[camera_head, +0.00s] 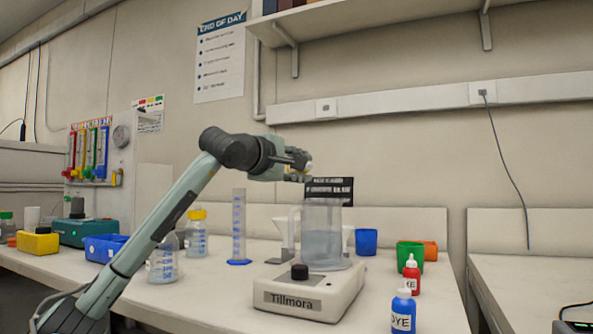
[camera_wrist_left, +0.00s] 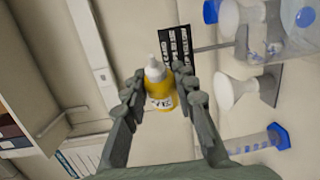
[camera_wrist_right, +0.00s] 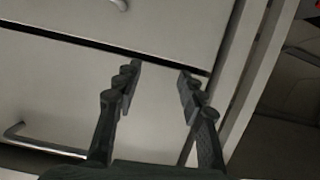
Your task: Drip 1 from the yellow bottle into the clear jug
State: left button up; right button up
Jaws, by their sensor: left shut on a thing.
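My left gripper (camera_head: 302,166) is raised above the clear jug (camera_head: 322,242), near its left side. It is shut on the yellow bottle (camera_wrist_left: 159,99), which shows between the fingers (camera_wrist_left: 158,88) in the left wrist view. The bottle has a white nozzle and a dark-lettered label and appears tipped toward its side. In the head view the gripper hides most of it. The jug holds clear liquid and stands on the white Tillmora stirrer (camera_head: 312,287). Part of it shows in the left wrist view (camera_wrist_left: 288,42). My right gripper (camera_wrist_right: 159,72) is open and empty before pale drawer fronts.
A red bottle (camera_head: 411,276) and a blue dye bottle (camera_head: 403,312) stand right of the stirrer. A black sign (camera_head: 330,188) is behind the jug. Blue (camera_head: 366,242) and green (camera_head: 410,256) cups stand farther back.

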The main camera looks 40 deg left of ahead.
aim_at(309, 164)
pick_arm(q)
jog(key=shift+s+d+r+m+t, duration=0.2)
jog(key=shift+d+m, duration=0.35)
jog(key=shift+s+d+r+m+t, duration=0.15)
jog(key=shift+d+r+m+t, duration=0.05)
jog(key=shift+d+m, duration=0.35)
pick_arm(e)
jog(key=shift+a+r, duration=0.1)
jog(key=shift+r, duration=0.15)
pick_arm(q)
jog(key=shift+d+r+m, duration=0.1)
jog(key=shift+m, duration=0.2)
pick_arm(e)
jog(key=shift+w, duration=0.1)
pick_arm(q)
jog(key=shift+d+r+m, duration=0.1)
jog(key=shift+m, duration=0.2)
pick_arm(e)
jog(key=shift+a+r, duration=0.15)
jog(key=shift+r, duration=0.1)
pick_arm(q)
jog(key=shift+t, duration=0.3)
pick_arm(e)
jog(key=shift+t, duration=0.3)
